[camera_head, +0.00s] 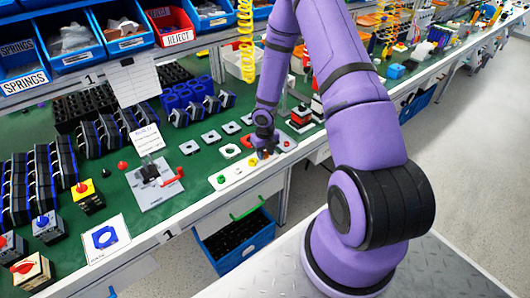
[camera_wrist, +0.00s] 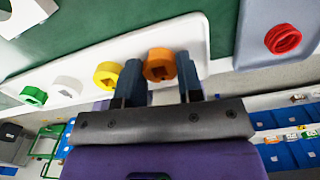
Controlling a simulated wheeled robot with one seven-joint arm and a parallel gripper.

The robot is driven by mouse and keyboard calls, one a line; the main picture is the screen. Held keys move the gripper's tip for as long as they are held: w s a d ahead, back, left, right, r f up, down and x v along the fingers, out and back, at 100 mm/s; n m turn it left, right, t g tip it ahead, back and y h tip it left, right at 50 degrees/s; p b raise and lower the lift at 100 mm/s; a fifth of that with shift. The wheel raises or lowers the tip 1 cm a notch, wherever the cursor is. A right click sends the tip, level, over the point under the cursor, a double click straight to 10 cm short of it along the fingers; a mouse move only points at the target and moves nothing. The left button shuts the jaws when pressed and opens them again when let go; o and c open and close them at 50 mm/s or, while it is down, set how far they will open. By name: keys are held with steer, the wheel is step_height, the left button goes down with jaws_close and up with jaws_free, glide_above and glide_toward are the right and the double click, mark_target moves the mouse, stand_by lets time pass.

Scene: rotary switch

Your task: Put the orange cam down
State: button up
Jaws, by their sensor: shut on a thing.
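My gripper (camera_wrist: 158,78) is shut on the orange cam (camera_wrist: 159,64), a small ring-like piece with a dark square hole, between its two fingers. The orange cam is over the right end of a white tray (camera_wrist: 197,38); I cannot tell whether it touches the tray. A yellow cam (camera_wrist: 107,75), a white cam (camera_wrist: 67,87) and a green cam (camera_wrist: 33,95) sit in a row to its left on the tray. In the head view my gripper (camera_head: 264,152) is low at the tray's right end and hides the orange cam.
A grey plate with a red cam (camera_wrist: 282,39) lies right of the tray. Square plates (camera_head: 210,136) lie behind it on the green bench mat. A fixture with a red handle (camera_head: 172,178) stands to the left. Blue bins (camera_head: 240,243) are below the bench.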

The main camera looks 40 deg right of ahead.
steer(key=shift+f, duration=0.1)
steer(key=o, duration=1)
